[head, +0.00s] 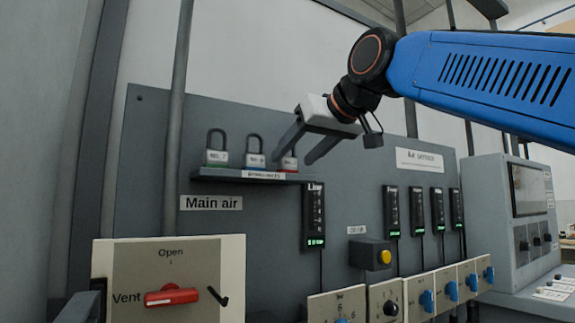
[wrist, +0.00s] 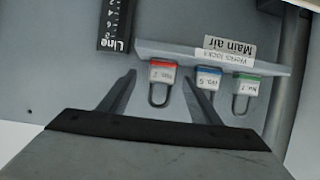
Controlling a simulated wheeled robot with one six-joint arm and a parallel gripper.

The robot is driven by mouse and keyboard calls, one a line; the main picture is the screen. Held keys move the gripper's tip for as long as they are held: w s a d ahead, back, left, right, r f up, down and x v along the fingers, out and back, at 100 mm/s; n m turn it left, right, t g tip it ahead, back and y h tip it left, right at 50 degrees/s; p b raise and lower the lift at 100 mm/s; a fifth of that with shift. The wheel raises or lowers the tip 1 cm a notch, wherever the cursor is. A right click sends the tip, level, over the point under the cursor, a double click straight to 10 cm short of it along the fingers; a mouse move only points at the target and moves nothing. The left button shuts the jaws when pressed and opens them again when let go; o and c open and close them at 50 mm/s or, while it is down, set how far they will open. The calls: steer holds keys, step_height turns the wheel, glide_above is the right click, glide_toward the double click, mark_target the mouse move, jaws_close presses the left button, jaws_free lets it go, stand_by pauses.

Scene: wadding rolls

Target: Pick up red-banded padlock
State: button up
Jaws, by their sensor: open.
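The red-banded padlock (head: 288,163) stands on a small shelf (head: 232,176) on the grey panel, at the right end of a row of padlocks, partly hidden by a finger in the head view. In the wrist view the red-banded padlock (wrist: 161,72) appears upside down, with its shackle toward my gripper. My gripper (head: 297,154) is open, and its fingers also show in the wrist view (wrist: 160,76). The padlock lies between the two fingertips in that view, with gaps on both sides. I cannot tell how deep the fingers reach.
A blue-banded padlock (head: 254,158) and a green-banded padlock (head: 216,156) stand on the same shelf to the left. The blue one (wrist: 208,78) is close to one finger in the wrist view.

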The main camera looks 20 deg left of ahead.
mark_target(290, 161)
steer(key=x, duration=0.5)
steer(key=shift+s, duration=0.15)
steer(key=c, duration=1.2)
